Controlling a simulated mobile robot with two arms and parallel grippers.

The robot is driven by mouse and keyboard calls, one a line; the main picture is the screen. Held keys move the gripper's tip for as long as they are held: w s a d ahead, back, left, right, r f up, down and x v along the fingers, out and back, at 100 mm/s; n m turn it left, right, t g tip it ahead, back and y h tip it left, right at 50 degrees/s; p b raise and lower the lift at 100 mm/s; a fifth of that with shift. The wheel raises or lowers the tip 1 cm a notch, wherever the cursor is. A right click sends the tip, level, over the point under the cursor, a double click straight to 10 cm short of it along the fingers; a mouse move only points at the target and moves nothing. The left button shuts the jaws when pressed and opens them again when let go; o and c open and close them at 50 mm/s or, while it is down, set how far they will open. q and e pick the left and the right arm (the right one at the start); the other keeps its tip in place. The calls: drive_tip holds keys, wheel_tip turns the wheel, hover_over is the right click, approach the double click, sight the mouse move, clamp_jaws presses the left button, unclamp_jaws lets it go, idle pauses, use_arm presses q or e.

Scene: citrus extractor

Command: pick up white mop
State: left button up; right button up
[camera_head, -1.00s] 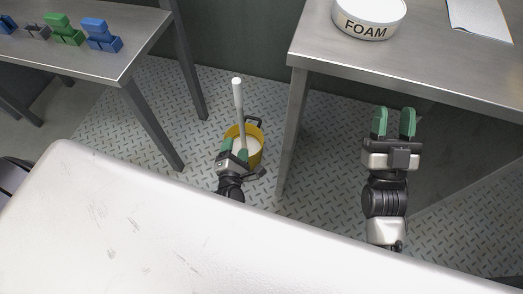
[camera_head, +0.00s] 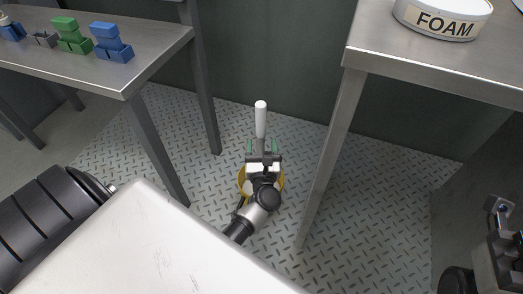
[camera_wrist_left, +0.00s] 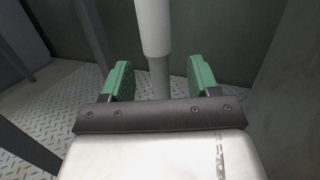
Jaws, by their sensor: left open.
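The white mop's handle (camera_head: 261,120) stands upright between the two tables, rising out of a yellow bucket (camera_head: 242,177) on the floor. My arm hides most of the bucket and the mop's lower end. My left gripper (camera_head: 262,146) is open above the bucket, with a green finger on each side of the handle. In the left wrist view, the handle (camera_wrist_left: 154,28) appears between the spread fingers of the left gripper (camera_wrist_left: 160,77), with a gap on both sides. I cannot tell how deep it sits between them. My right gripper's fingers do not show.
A metal table (camera_head: 150,62) at the left bears blue and green blocks (camera_head: 74,38). Another table (camera_head: 420,66) at the right bears a round container marked FOAM (camera_head: 443,20). Their legs flank the bucket. Patterned floor (camera_head: 300,140) lies open around it.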

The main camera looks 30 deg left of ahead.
sight(260, 131)
use_arm(q)
drive_tip(key=b+x, duration=0.1)
drive_tip(key=x, duration=0.4)
drive_tip(key=shift+a+r, duration=0.15)
drive_tip(key=c, duration=1)
